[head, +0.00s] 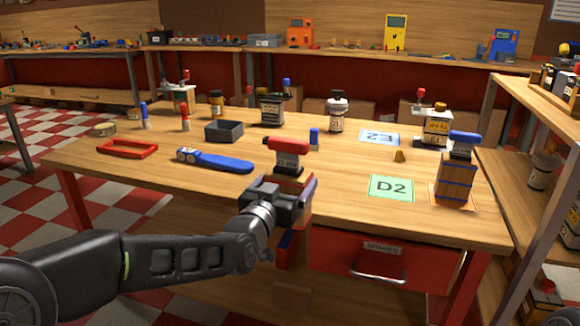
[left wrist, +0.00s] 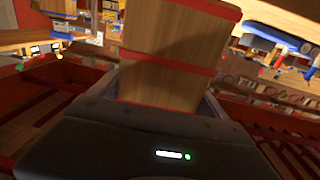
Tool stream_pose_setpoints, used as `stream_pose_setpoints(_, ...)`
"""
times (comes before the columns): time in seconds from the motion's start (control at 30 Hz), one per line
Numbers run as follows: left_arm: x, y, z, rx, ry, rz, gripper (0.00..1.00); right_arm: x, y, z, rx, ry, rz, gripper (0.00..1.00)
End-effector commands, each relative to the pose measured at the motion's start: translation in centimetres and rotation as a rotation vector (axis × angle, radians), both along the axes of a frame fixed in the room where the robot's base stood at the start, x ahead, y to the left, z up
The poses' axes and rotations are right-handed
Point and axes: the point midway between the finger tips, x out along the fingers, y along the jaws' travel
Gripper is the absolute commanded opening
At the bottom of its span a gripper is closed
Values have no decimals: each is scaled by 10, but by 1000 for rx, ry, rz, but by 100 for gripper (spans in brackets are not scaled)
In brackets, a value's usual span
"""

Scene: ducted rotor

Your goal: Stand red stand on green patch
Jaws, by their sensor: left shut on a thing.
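The red stand, a wooden block with red bands (left wrist: 165,60), fills the upper middle of the left wrist view. My left gripper (head: 285,200) is shut on it at the table's front edge, left of the green patch. In the head view the gripper mostly hides the stand. The green patch (head: 391,188), marked D2, lies flat and bare near the front right of the table. My right gripper is out of view.
A red-topped device (head: 288,155) shows just above my left gripper; I cannot tell whether it rests on the stand. A blue-banded wooden stand (head: 455,180) is on an orange patch (head: 436,195), right of the green patch. A small yellow-brown piece (head: 399,156) lies behind the green patch.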

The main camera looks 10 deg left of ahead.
Motion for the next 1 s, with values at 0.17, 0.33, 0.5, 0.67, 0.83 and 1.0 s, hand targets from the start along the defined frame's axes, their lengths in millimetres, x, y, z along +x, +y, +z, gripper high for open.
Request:
stream_pose_setpoints(0.17,-16,6,-36,0,3,-56,14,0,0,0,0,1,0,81)
stream_pose_setpoints(0.33,-41,16,-83,-5,6,-119,14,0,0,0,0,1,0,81)
stream_pose_setpoints(0.5,-61,25,-113,-4,1,-154,14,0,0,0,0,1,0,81)
stream_pose_setpoints(0.67,-65,26,-117,-2,-5,-162,14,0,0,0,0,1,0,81)
stream_pose_setpoints(0.83,-65,26,-117,-2,-5,-161,14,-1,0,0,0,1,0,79)
stream_pose_setpoints(1.0,-65,26,-117,-1,-5,-161,14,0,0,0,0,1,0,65)
